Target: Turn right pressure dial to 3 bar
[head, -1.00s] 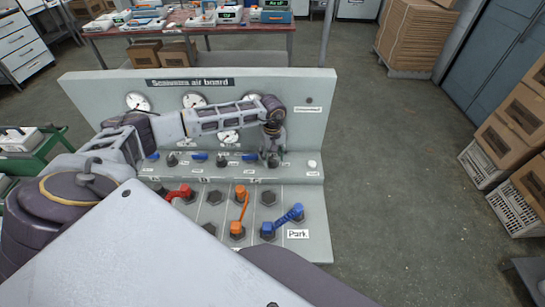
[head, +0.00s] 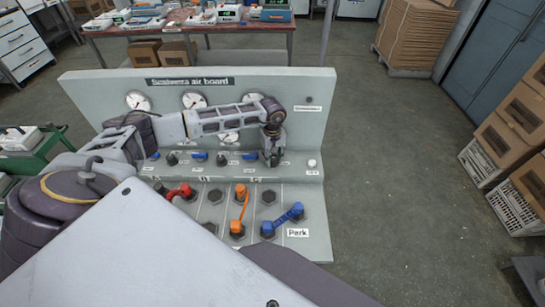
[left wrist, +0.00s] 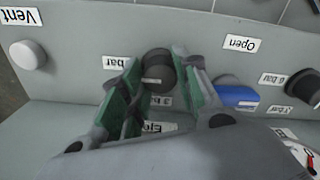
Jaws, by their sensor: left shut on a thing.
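My left gripper (left wrist: 155,98) is shut on a dark round dial (left wrist: 158,68), the right pressure dial, with its green pads on both sides of the knob. The wrist view is upside down. A pale mark shows on the knob. Labels ending in "bar" stand beside and below it, partly covered by the fingers. In the head view the gripper (head: 272,155) reaches down to the right part of the board's ledge and hides the dial. My right gripper is not in view.
The air board (head: 310,160) carries gauges, some partly covered by my left arm. A blue lever (left wrist: 236,96), a white Vent knob (left wrist: 30,55) and another dark dial (left wrist: 300,155) flank the held dial. Red, orange and blue hoses (head: 285,218) lie on the front panel.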

